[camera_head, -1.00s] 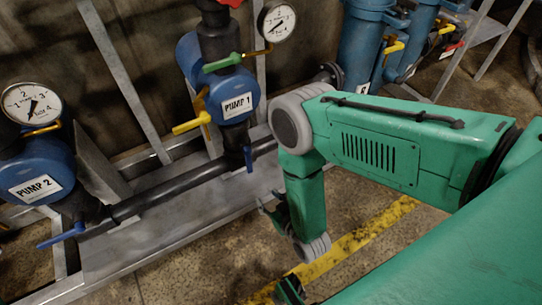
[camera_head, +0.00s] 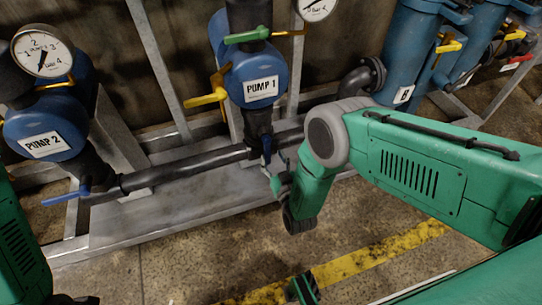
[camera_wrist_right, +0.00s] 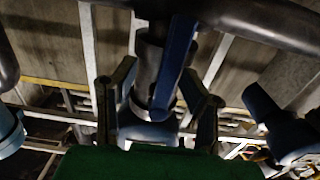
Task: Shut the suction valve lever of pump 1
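Pump 1 (camera_head: 262,72) is the blue, labelled body at upper centre. A blue lever (camera_head: 266,150) hangs down at the pipe below it. A green lever (camera_head: 247,36) lies across its top, and a yellow lever (camera_head: 205,98) sticks out to its left. My right gripper (camera_head: 276,182) is just below the blue lever in the head view. In the right wrist view it (camera_wrist_right: 157,105) is open, with fingers apart on either side of the blue lever (camera_wrist_right: 178,60). I cannot tell whether a finger touches it.
Pump 2 (camera_head: 44,135) with its own blue lever (camera_head: 68,196) stands at the left. A black pipe (camera_head: 185,163) runs between the pumps above the metal frame. Blue cylinders (camera_head: 402,50) stand at the right.

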